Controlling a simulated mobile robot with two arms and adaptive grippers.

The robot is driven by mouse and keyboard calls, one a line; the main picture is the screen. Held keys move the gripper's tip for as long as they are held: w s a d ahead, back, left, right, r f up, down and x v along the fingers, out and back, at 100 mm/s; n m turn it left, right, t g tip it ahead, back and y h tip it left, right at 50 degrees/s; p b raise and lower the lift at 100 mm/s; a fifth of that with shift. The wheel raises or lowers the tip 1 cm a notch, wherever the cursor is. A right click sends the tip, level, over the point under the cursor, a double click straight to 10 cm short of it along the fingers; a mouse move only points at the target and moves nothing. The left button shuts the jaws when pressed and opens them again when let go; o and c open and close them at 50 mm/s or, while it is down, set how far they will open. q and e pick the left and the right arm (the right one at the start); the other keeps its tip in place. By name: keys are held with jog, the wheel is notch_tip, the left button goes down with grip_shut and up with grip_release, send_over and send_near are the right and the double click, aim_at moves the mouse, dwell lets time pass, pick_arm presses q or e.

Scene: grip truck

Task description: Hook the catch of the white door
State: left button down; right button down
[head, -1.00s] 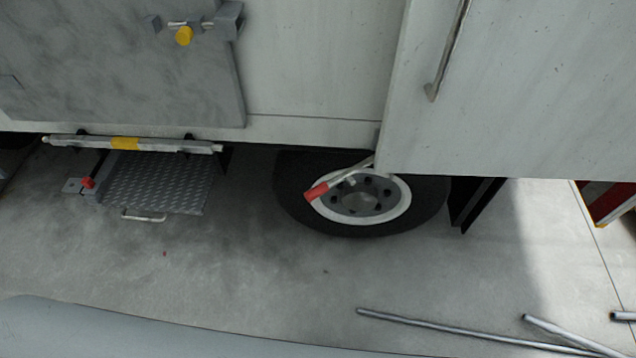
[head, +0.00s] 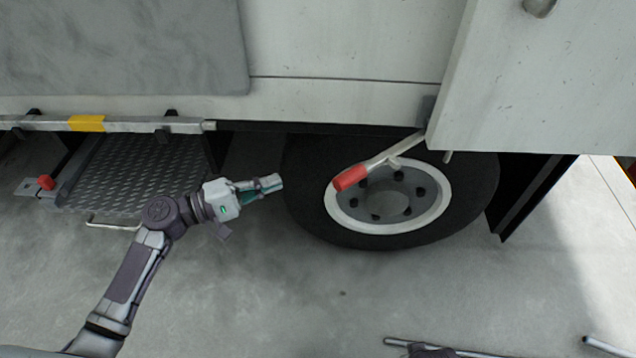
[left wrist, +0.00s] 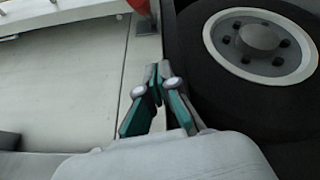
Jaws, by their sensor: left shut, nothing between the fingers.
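The white door (head: 545,85) stands at the upper right of the head view, with its lower edge above the wheel. The catch (head: 378,165), a metal lever with a red grip, hangs from a bracket near the door's lower left corner, in front of the wheel. My left gripper (head: 280,183) is shut and empty, left of the red grip and apart from it. The left wrist view shows its closed fingers (left wrist: 157,75) beside the tyre. A red piece, probably the grip, shows at that view's top edge (left wrist: 140,5).
The truck wheel (head: 385,205) is behind the catch. A metal step (head: 140,170) and a rail with a yellow band (head: 87,123) are at the left. The floor before the wheel is clear.

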pick_arm(q)
jog(key=shift+s+d+r+h, duration=0.15)
jog(key=shift+r+h, duration=0.15)
jog(key=shift+r, duration=0.3)
pick_arm(e)
jog(key=shift+w+r, duration=0.1)
